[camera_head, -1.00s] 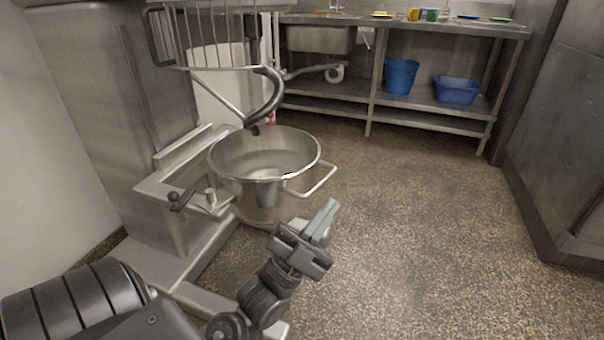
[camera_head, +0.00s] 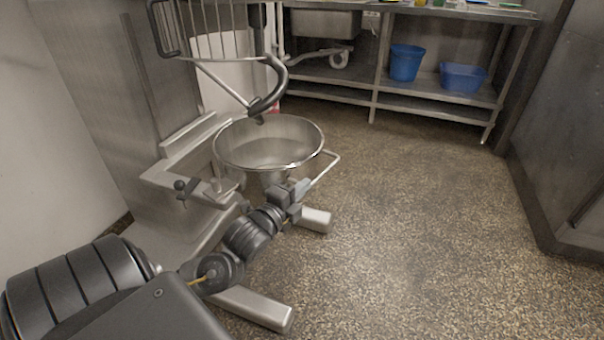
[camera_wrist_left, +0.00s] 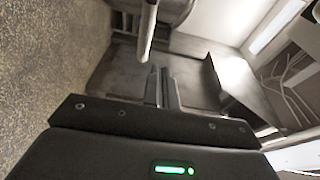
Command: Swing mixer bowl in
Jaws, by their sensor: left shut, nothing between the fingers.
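The steel mixer bowl (camera_head: 240,158) sits in its support on the mixer (camera_head: 180,155), low beside the column. The dough hook (camera_head: 272,95) hangs at its back rim. A bent wire handle (camera_head: 330,168) sticks out from the bowl's right side. My left gripper (camera_head: 301,187) is shut and empty, at the bowl's front right by the lower end of the handle. In the left wrist view, the closed fingers (camera_wrist_left: 162,88) lie just below the end of a pale bar (camera_wrist_left: 147,35), probably the handle. I cannot tell whether they touch. My right gripper is out of view.
The mixer's base legs (camera_head: 255,307) extend along the floor beneath my left arm. A steel bench (camera_head: 420,107) with a blue bucket (camera_head: 406,62) and a blue tub (camera_head: 462,77) stands at the back. The speckled floor (camera_head: 400,220) to the right is clear.

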